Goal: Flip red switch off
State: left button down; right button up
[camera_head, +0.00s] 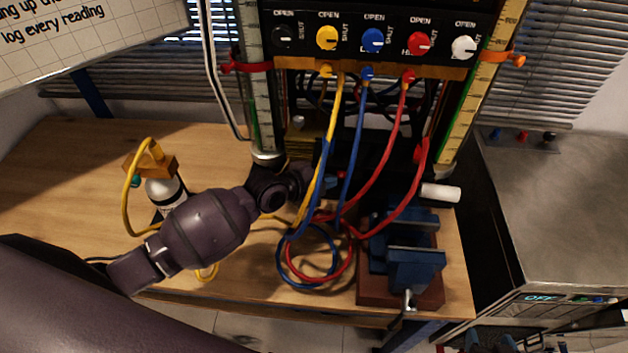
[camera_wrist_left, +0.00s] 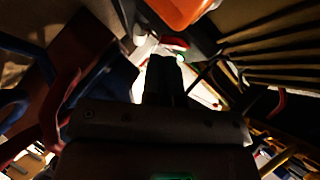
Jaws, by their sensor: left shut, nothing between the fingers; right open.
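My left arm reaches in from the left over the bench, its gripper (camera_head: 318,178) low behind the hanging hoses and partly hidden by them. In the left wrist view its fingers (camera_wrist_left: 163,68) are shut together with nothing between them. A small red part (camera_wrist_left: 174,43) lies just beyond the fingertips beside a green glow; I cannot tell surely that it is the red switch, or its position. In the head view a small red spot (camera_head: 342,175) shows by the fingertips; contact is unclear.
Yellow, blue and red hoses (camera_head: 385,165) hang from a valve panel (camera_head: 290,60) and coil on the bench (camera_head: 70,180). A blue vice (camera_head: 415,265) stands at the bench's right, a small bottle (camera_head: 165,190) at the left. A grey cabinet (camera_head: 560,200) stands beyond the right edge.

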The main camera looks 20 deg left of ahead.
pick_arm(q)
jog(key=shift+x, duration=0.8)
